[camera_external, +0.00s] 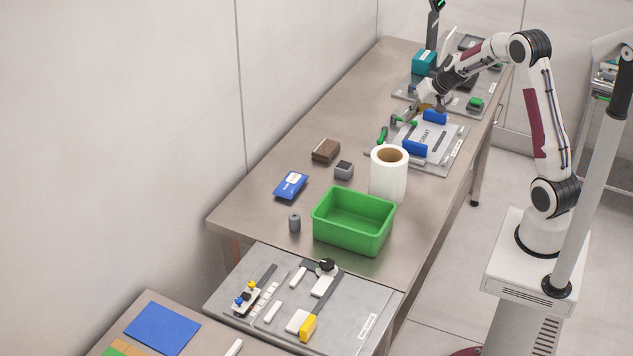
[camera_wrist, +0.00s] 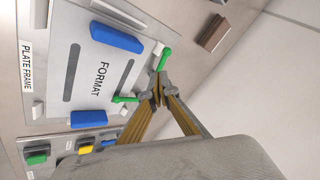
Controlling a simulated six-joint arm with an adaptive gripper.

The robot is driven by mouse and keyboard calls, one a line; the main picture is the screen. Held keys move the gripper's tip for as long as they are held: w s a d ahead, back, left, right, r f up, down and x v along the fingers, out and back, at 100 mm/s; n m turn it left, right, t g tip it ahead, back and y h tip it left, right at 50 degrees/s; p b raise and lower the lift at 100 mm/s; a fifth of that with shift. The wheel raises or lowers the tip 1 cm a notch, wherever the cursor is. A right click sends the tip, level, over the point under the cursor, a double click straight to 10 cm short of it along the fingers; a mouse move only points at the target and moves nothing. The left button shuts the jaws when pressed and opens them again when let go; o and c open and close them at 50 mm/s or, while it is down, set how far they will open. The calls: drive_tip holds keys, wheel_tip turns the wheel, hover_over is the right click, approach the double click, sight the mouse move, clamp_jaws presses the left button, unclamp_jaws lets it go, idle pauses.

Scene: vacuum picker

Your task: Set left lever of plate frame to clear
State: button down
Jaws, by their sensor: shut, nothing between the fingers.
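The plate frame (camera_external: 452,150) is a grey panel with a white plate marked FORMAT (camera_wrist: 101,70) and two blue blocks (camera_external: 434,117) (camera_wrist: 117,38). Two green-handled levers stand along its far long edge. One lever (camera_external: 383,135) (camera_wrist: 164,58) is on the brown block's side; the other (camera_external: 404,121) (camera_wrist: 126,99) is farther along. I cannot tell for sure which is the left one. My gripper (camera_wrist: 159,93) is shut and empty, its tips between the two levers in the wrist view. Contact with either lever is unclear. In the external view the gripper is small and hard to make out.
A white roll (camera_external: 388,180) and a green bin (camera_external: 352,232) stand beside the plate frame. A brown block (camera_external: 325,150), a grey cube (camera_external: 344,170) and a blue packet (camera_external: 291,185) lie nearby. Another panel with a green button (camera_wrist: 38,160) adjoins the frame.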

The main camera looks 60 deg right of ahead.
sight(377, 140)
drive_tip(key=shift+w+d+f+n+g+y, duration=0.15)
drive_tip(key=shift+w+d+f+n+g, duration=0.15)
drive_tip(key=shift+n, duration=1.6)
drive_tip(key=shift+w+d+f+n+g+y, duration=0.25)
drive_tip(key=shift+w+d+n, duration=0.1)
drive_tip(key=shift+n, duration=1.55)
drive_tip(key=shift+w+d+f+n+g+y, duration=0.1)
drive_tip(key=shift+w+d+f+n+g, duration=0.15)
drive_tip(key=shift+n, duration=1.65)
drive_tip(key=shift+w, duration=0.1)
drive_tip(key=shift+x, duration=4.95)
drive_tip(key=shift+w, duration=0.1)
